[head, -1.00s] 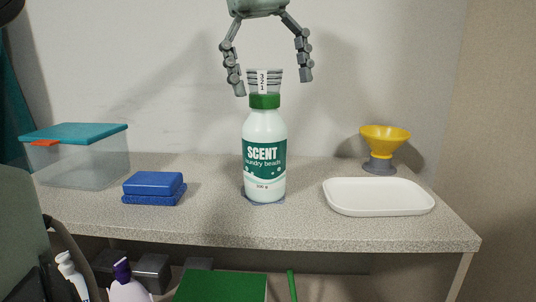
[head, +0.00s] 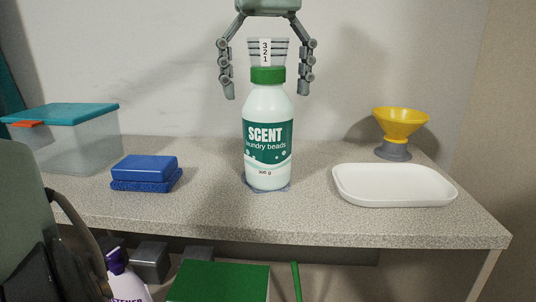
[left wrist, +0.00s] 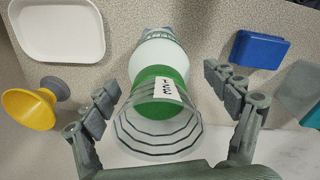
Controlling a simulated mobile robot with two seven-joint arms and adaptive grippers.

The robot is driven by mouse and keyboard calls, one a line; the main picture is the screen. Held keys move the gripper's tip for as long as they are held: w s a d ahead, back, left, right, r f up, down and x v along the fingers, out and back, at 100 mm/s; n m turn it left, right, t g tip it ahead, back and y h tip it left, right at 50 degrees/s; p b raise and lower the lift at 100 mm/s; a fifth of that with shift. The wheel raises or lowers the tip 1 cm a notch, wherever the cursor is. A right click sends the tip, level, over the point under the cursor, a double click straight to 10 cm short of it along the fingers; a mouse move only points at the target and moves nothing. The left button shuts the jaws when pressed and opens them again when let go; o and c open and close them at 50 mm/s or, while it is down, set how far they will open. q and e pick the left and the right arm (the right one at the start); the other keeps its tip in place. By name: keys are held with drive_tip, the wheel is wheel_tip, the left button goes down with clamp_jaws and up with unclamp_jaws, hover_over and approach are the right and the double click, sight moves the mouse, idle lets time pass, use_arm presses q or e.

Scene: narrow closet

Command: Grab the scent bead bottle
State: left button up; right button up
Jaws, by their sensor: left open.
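The scent bead bottle (head: 267,125) stands upright on the speckled shelf, white with a green label, a green collar and a clear ringed measuring cap on top. My left gripper (head: 267,92) is open above and around the cap, one finger on each side and apart from it. In the left wrist view the cap (left wrist: 157,125) lies between the spread fingers (left wrist: 165,95), with the green collar and white body beyond it. My right gripper is not in view.
On the shelf (head: 215,212) are a blue sponge stack (head: 145,172), a clear box with teal lid (head: 75,140), a white tray (head: 394,187) and a yellow funnel (head: 399,124) on a grey base. Below are a green box (head: 220,282) and a purple-and-white bottle (head: 122,275).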

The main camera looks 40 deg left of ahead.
use_arm(q)
drive_tip(key=shift+c, duration=0.5)
clamp_jaws()
